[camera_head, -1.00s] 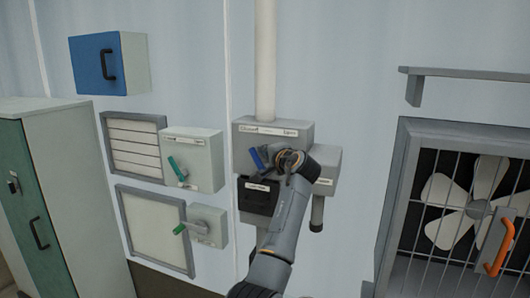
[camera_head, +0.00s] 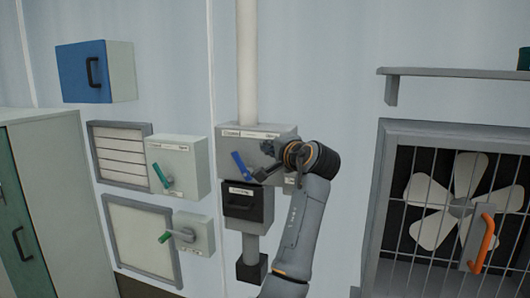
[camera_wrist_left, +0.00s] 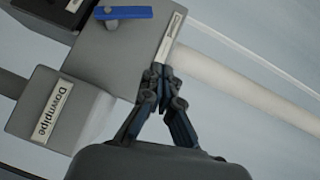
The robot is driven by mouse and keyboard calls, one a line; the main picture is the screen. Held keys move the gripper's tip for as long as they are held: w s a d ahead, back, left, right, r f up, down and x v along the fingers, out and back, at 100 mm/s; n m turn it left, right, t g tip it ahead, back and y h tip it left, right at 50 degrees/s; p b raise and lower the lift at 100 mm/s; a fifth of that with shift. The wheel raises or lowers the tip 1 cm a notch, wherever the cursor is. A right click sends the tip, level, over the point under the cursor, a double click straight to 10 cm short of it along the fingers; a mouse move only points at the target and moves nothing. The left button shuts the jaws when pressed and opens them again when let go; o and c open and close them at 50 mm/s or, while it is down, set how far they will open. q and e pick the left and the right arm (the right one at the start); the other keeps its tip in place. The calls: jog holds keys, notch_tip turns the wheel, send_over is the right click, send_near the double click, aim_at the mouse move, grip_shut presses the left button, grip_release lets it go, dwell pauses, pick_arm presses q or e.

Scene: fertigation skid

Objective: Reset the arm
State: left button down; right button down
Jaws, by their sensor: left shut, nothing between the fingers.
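My left gripper (camera_head: 262,172) is in front of the grey box with the blue lever, just right of the blue lever (camera_head: 240,166). In the left wrist view my left gripper (camera_wrist_left: 160,78) is shut with its fingertips together and nothing between them. The blue lever also shows in the left wrist view (camera_wrist_left: 124,13), apart from the fingers. The grey box (camera_head: 286,131) is partly hidden by my arm. In the left wrist view, a block labelled "Downpipe" (camera_wrist_left: 52,108) is at the left. My right gripper is not in view.
A white pipe (camera_head: 247,60) rises above the grey box. Two boxes with green levers (camera_head: 160,176) (camera_head: 166,237) are to the left, below a blue-fronted cabinet (camera_head: 82,72). A caged fan (camera_head: 445,200) with an orange handle (camera_head: 483,243) and a shelf (camera_head: 450,73) are at the right.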

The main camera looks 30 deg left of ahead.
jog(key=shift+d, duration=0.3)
